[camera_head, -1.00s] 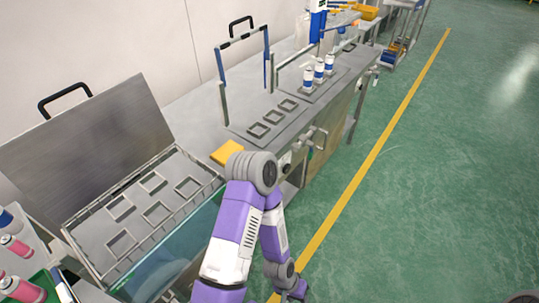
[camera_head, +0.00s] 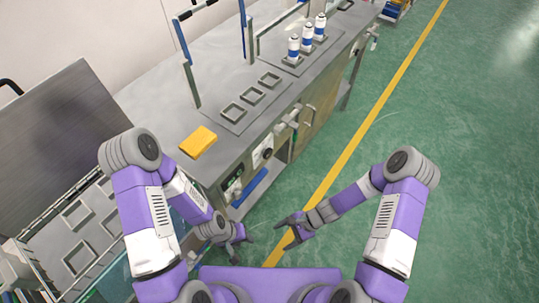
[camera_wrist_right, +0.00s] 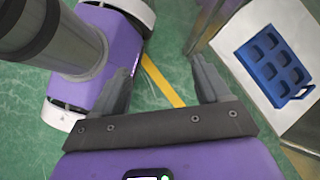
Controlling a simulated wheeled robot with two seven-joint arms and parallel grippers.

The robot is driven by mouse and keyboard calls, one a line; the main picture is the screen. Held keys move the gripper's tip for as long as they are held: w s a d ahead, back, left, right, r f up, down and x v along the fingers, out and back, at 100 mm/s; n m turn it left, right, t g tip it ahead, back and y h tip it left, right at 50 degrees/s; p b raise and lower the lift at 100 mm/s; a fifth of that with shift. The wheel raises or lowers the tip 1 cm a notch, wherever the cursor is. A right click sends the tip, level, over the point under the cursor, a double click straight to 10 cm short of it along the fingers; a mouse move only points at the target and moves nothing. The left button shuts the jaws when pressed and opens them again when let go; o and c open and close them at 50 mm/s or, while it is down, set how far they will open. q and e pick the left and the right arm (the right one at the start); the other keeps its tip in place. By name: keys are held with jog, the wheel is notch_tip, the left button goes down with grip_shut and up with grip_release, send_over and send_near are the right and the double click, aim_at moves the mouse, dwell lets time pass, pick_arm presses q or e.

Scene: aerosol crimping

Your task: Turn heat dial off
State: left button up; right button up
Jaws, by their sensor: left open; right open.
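A small black round dial (camera_head: 267,153) sits on a pale panel on the front face of the grey workbench (camera_head: 225,70). It is small in the head view, and I cannot tell its setting. My left gripper (camera_head: 242,238) is open and empty, low in front of the bench and below the dial. My right gripper (camera_head: 286,233) is open and empty, to the right of the left one and over the green floor. In the right wrist view its two fingers (camera_wrist_right: 162,80) are apart with nothing between them. Neither gripper touches the dial.
A yellow block (camera_head: 198,141) lies on the bench's near corner. Several blue-and-white cans (camera_head: 307,38) stand further back. A blue compartment tray (camera_wrist_right: 274,66) lies on a pale surface below. A metal-lidded basin (camera_head: 55,130) stands left. Green floor (camera_head: 450,110) is free on the right.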

jog(key=w+a+r+m+t+y, duration=0.3)
jog(key=w+a+m+t+y, duration=0.15)
jog(key=w+m, duration=0.35)
jog(key=m+t+y, duration=0.2)
jog(key=m+t, duration=0.6)
jog(key=t, duration=0.1)
send_near(269, 155)
jog(key=x, duration=0.7)
jog(key=shift+w+f+b, duration=0.15)
jog(key=shift+f+b, duration=0.1)
jog(key=shift+b, duration=0.05)
jog(key=shift+w+a, duration=0.4)
jog(key=shift+a, duration=0.15)
jog(key=shift+r, duration=0.1)
jog(key=c, duration=1)
jog(key=shift+c, duration=0.2)
